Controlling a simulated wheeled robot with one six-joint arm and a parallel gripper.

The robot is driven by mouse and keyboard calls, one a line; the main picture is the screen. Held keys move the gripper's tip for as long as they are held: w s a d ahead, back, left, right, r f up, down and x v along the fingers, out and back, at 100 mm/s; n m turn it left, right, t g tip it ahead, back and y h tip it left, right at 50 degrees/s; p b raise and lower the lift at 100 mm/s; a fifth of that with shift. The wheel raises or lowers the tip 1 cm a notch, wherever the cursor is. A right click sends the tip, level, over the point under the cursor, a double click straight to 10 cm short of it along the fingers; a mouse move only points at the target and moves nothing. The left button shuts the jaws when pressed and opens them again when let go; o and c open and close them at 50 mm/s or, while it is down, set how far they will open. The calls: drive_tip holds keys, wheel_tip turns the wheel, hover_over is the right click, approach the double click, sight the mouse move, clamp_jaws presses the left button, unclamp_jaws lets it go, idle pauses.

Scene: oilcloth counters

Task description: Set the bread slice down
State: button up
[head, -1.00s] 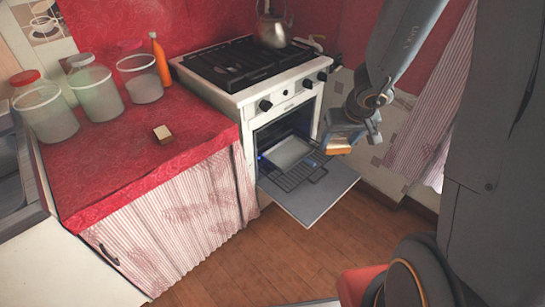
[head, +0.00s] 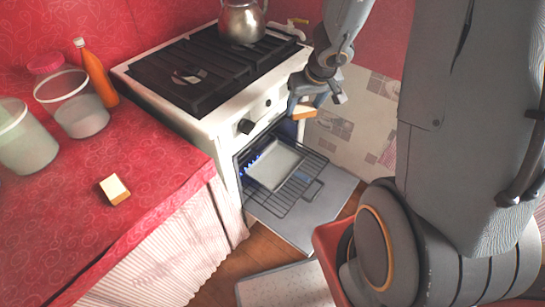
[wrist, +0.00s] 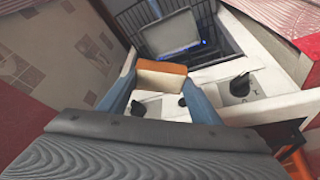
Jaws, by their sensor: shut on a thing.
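My gripper (head: 309,103) is shut on a bread slice (head: 304,111), which has an orange-brown crust. In the wrist view the slice (wrist: 160,74) sits between the two blue fingers. In the head view my gripper is in front of the stove (head: 225,120), above the right side of the open oven. The oven door (head: 325,204) is folded down. A wire rack sticks out of the oven with a light grey tray (head: 275,165) on it; the tray looks empty. A second pale block with a brown side (head: 114,189), perhaps another bread piece, lies on the red counter.
A kettle (head: 243,22) stands on the back of the stove top. Jars (head: 80,110) and an orange bottle (head: 96,72) stand on the red counter (head: 150,165). Stove knobs (wrist: 240,86) lie close below the fingers in the wrist view.

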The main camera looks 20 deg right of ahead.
drive_tip(key=s+d+f+n+g+y+b, duration=0.15)
drive_tip(key=f+n+b, duration=0.35)
drive_tip(key=f+b, duration=0.55)
drive_tip(key=s+d+f+n+g+y+b, duration=0.1)
drive_tip(key=s+f+n+b, duration=0.3)
drive_tip(key=f+b, duration=0.6)
drive_tip(key=s+d+f+n+g+y+b, duration=0.1)
drive_tip(key=d+f+n+y+b, duration=0.1)
drive_tip(key=f+n+b, duration=0.75)
drive_tip(key=m, duration=0.3)
approach(267, 173)
drive_tip(key=shift+s+a, duration=0.15)
drive_tip(key=shift+a, duration=0.8)
drive_tip(key=shift+f, duration=0.8)
drive_tip(key=shift+w+a+f+b, duration=0.15)
drive_tip(key=shift+f+b, duration=0.25)
drive_tip(key=shift+f, duration=0.4)
drive_tip(key=shift+w+a+f+b, duration=0.1)
drive_tip(key=shift+w+f+b, duration=0.2)
drive_tip(key=shift+f, duration=0.5)
drive_tip(key=shift+s+f, duration=0.1)
drive_tip(key=shift+f, duration=0.1)
